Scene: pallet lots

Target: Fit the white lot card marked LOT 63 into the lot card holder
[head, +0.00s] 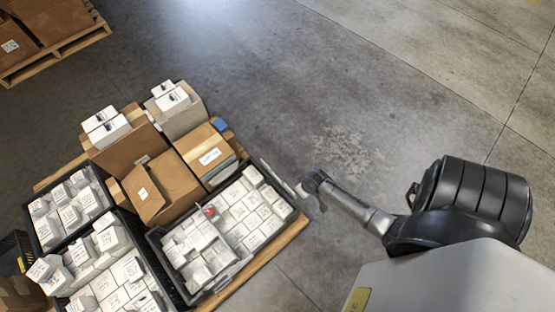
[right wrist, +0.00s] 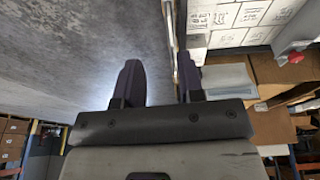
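My right gripper (head: 308,187) is beside the right edge of the loaded pallet in the head view. In the right wrist view my right gripper (right wrist: 160,85) has its two dark fingers apart, with bare floor showing between them. A thin pale strip (head: 277,175) runs along the pallet side up to the gripper. It also shows edge-on in the right wrist view (right wrist: 170,45), close to the right finger; I cannot tell whether it touches. I cannot make out the LOT 63 card or the lot card holder for certain. My left gripper is out of view.
Open cartons (head: 165,185) and black crates of white boxes (head: 285,209) fill the pallet (head: 290,235). A red round object (head: 210,211) sits among the boxes and shows in the wrist view (right wrist: 295,55). Another pallet (head: 60,50) stands far left. The floor right of the load is clear.

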